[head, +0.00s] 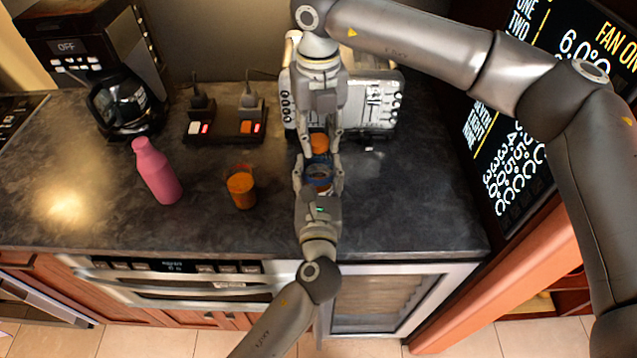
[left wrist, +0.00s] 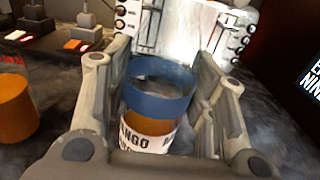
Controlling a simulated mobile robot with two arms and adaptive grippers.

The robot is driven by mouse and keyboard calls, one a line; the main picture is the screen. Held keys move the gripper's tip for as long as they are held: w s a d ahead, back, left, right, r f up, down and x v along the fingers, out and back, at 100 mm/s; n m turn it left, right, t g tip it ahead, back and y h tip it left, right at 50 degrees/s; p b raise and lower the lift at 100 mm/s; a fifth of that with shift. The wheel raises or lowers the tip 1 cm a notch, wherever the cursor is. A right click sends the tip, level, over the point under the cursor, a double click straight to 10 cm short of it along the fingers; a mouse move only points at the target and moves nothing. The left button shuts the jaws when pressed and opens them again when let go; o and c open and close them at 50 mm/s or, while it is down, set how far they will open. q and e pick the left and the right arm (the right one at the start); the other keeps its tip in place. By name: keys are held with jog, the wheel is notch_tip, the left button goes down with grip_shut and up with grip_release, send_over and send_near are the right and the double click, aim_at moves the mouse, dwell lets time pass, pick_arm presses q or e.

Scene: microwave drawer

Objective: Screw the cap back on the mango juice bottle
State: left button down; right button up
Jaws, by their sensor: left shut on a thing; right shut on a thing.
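The mango juice bottle (left wrist: 148,128) is orange with a white label reading MANGO and a blue band at its top. It also shows in the head view (head: 319,181). My left gripper (head: 319,172) is shut around the bottle, with a finger on each side. I cannot tell whether the two touch. Fingers hide part of both.
A toaster oven (head: 385,100) stands close behind. An orange cup (head: 241,188) and a pink bottle (head: 157,172) stand to the left. A power strip (head: 225,124) and coffee maker (head: 125,105) are at the back left. The counter to the right (head: 410,210) is clear.

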jog(key=m, duration=0.7)
jog(key=shift+m, duration=0.3)
jog(key=m, duration=0.4)
jog(key=shift+m, duration=0.3)
jog(key=m, duration=0.4)
jog(key=o, duration=1.2)
notch_tip(320, 180, up, 12)
jog(key=shift+f, duration=0.1)
